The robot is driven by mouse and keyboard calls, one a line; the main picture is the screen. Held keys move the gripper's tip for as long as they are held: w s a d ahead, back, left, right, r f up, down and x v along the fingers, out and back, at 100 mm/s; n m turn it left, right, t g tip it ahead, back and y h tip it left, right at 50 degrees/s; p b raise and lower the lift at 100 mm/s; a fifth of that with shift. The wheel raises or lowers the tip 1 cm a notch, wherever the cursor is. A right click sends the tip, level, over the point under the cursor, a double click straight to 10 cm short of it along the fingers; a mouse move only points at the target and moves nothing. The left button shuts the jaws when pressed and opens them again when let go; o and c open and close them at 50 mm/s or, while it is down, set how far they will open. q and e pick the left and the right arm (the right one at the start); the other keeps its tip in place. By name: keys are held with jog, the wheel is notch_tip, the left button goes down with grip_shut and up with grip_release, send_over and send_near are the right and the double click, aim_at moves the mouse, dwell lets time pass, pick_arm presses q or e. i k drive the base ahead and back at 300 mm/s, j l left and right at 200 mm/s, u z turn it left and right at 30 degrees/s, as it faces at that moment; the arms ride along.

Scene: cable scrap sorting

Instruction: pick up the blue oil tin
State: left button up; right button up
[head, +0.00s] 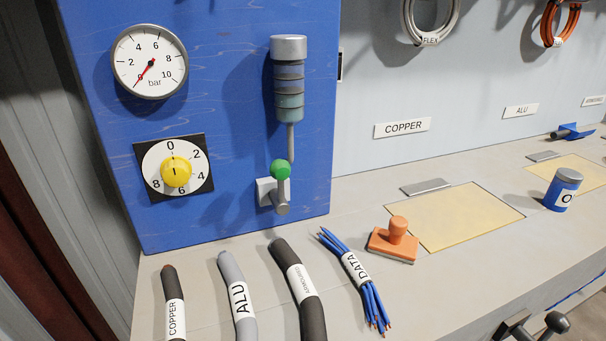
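The blue oil tin (563,189) stands upright on the grey bench at the right. It has a grey-blue lid and a white label, of which only an "O" shows. I make out neither of my grippers in the head view.
An orange stamp-like block (394,240) sits left of the tin, by a yellow pad (465,215). Labelled cable pieces and a blue DATA bundle (356,273) lie further left. A blue gauge panel (225,60) stands behind. Dark knobbed metal (545,326) shows below the front edge.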

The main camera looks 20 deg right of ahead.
aim_at(566, 182)
jog(key=z, duration=0.45)
jog(key=k+j+z, duration=0.1)
jog(key=z, duration=0.4)
jog(key=k+z, duration=0.1)
jog(key=z, duration=0.35)
jog(key=k+z, duration=0.1)
jog(key=z, duration=0.35)
